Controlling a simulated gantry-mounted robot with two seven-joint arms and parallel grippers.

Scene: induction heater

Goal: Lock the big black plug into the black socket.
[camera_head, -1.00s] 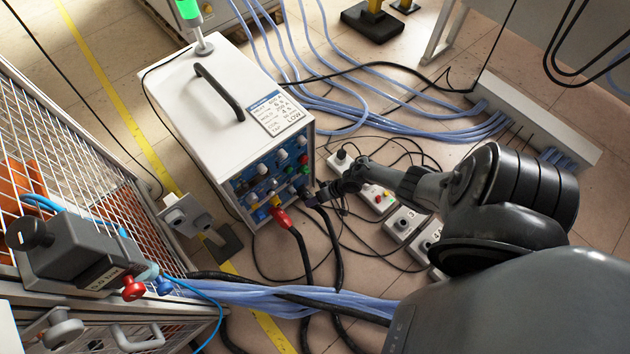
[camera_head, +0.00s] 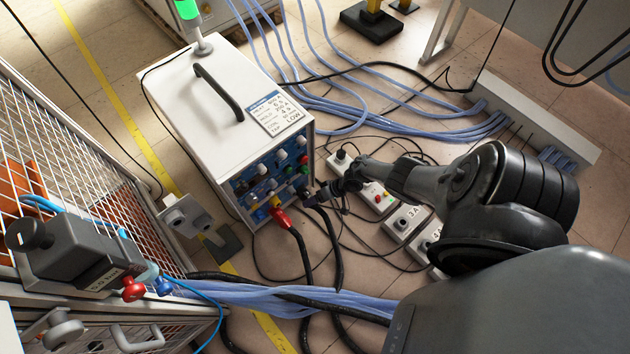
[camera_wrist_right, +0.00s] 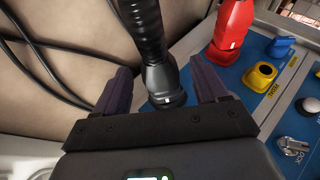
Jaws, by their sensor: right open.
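The big black plug (camera_wrist_right: 165,88), with a ribbed black cable, stands between the two fingers of my right gripper (camera_wrist_right: 163,85) in the right wrist view. The fingers are open, one on each side of the plug. The plug's front end is at the blue panel; the black socket is hidden under it, and I cannot tell whether it is locked. In the head view, my right gripper (camera_head: 325,191) is at the lower right of the heater's front panel (camera_head: 268,182), by the plug (camera_head: 309,197). My left gripper is not in view.
A red plug (camera_head: 280,217) sits beside the black one, its cable hanging down. Yellow (camera_wrist_right: 262,76) and blue (camera_wrist_right: 281,46) connectors are on the panel. Power strips (camera_head: 375,195) and loose cables lie on the floor at right. A wire cage stands at left.

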